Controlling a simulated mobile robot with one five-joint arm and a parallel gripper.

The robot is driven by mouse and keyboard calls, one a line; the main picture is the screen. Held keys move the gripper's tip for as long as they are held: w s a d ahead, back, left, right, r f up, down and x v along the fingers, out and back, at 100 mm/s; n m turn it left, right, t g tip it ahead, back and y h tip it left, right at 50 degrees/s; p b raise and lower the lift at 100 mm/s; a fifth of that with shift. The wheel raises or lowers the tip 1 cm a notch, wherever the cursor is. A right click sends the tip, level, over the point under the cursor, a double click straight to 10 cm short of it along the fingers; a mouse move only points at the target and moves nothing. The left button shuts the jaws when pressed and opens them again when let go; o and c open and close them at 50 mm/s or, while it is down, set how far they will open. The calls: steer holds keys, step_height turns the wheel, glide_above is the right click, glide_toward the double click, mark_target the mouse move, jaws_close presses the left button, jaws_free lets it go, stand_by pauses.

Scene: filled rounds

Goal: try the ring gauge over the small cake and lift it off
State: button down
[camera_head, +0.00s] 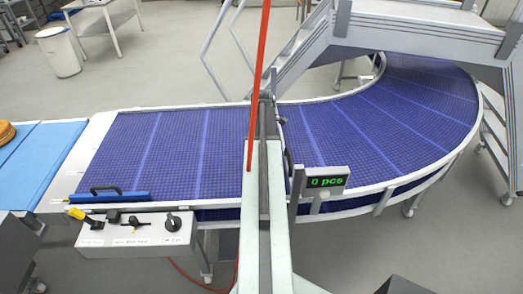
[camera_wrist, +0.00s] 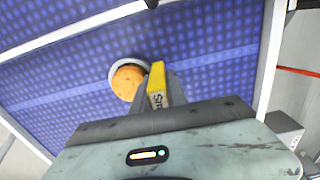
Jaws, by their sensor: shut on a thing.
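In the wrist view a small round orange cake (camera_wrist: 127,84) lies on the blue belt. The pale ring gauge (camera_wrist: 113,70) shows as an arc around the cake's upper and left edge. The cake sits off-centre within the arc; I cannot tell whether the ring is down on the belt or held above it. The gauge's yellow handle, with dark lettering partly hidden, rises between my fingers. My gripper (camera_wrist: 158,92) is shut on this handle, right beside the cake. The head view shows neither the gripper nor this cake and gauge.
The blue belt (camera_head: 175,135) has pale rails and curves right under grey steps (camera_head: 400,40). A counter (camera_head: 327,181) reads "0 pcs". A control box (camera_head: 135,232) and a blue bar with a black handle (camera_head: 108,196) sit at the near edge. Brown rounds (camera_head: 5,132) lie far left.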

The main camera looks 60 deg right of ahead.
steer(key=c, duration=0.8)
jaws_free()
steer(key=shift+o, duration=0.2)
step_height(320, 180, up, 7)
steer(key=p, duration=0.7)
